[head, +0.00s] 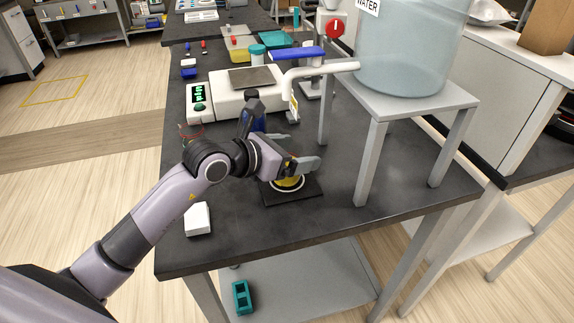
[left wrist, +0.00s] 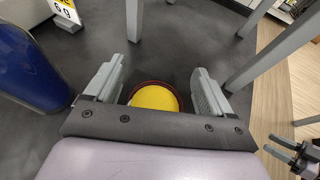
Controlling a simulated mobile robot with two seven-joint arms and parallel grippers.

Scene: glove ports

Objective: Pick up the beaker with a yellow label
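A round yellow thing (head: 287,183) with a pale ring around it sits on a black pad (head: 308,192) on the dark bench. In the left wrist view it is a yellow disc (left wrist: 155,98) with a dark red rim, between my fingers. I cannot tell whether it belongs to the beaker, and no yellow-labelled beaker shows clearly. My left gripper (head: 297,152) is above it and partly hides it. My right gripper (left wrist: 291,137) shows at the right edge of that view, fingers apart and empty.
A blue vessel (left wrist: 28,60) stands close left of my left gripper. A grey stand (head: 405,103) with a water tank (head: 410,45) rises on the right. A balance (head: 238,95) and a white tap (head: 320,68) are behind. A white block (head: 198,219) lies front left.

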